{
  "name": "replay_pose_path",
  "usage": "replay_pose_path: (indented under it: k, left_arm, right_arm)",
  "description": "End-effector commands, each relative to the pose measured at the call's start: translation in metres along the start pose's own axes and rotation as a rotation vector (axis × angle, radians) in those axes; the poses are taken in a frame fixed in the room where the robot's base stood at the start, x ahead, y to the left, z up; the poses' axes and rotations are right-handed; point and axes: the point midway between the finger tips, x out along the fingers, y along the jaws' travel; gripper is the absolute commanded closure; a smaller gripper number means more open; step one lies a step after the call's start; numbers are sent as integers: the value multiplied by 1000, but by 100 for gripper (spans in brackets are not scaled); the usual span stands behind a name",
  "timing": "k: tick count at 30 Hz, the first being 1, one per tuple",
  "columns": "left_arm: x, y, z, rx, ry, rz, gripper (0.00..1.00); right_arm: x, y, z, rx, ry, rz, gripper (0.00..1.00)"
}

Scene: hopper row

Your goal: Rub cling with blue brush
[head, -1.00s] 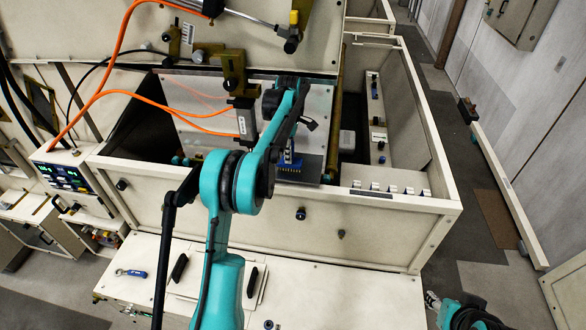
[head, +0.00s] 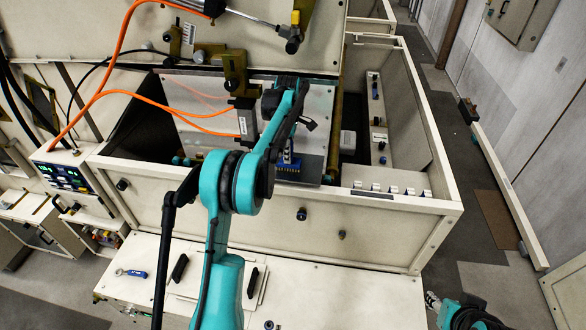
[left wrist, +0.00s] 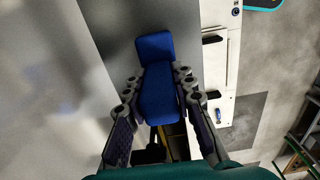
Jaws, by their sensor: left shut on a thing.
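The blue brush (head: 289,165) is inside the open hopper, close to the lower edge of the sloping grey metal plate (head: 317,105). Its yellowish bristle edge faces down there; I cannot tell whether it touches the plate. My left gripper (head: 291,150) is shut on the brush, partly hidden behind my own arm. In the left wrist view the blue handle (left wrist: 158,85) lies between the two fingers (left wrist: 160,90). No cling can be made out on the plate. Part of my right gripper (head: 433,301) shows at the bottom right, away from the hopper; its jaw state is unclear.
The cream hopper wall (head: 385,225) stands in front of the plate. A bracket with a grey box (head: 246,118) and orange cables hangs over the plate. The raised lid (head: 120,30) is behind. A blue-handled tool (head: 131,273) lies on the lower cream top.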

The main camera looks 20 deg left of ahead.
Motion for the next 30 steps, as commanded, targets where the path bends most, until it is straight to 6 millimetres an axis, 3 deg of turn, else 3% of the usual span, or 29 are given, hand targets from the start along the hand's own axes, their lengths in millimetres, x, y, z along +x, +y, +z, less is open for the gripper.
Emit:
replay_pose_path:
  k: [9,30]
  left_arm:
    - [2,1,-14,0,0,0,100]
    - [-13,0,-13,1,-1,0,100]
  right_arm:
    - [1,0,1,0,0,0,60]
    - [-6,0,-5,0,0,0,60]
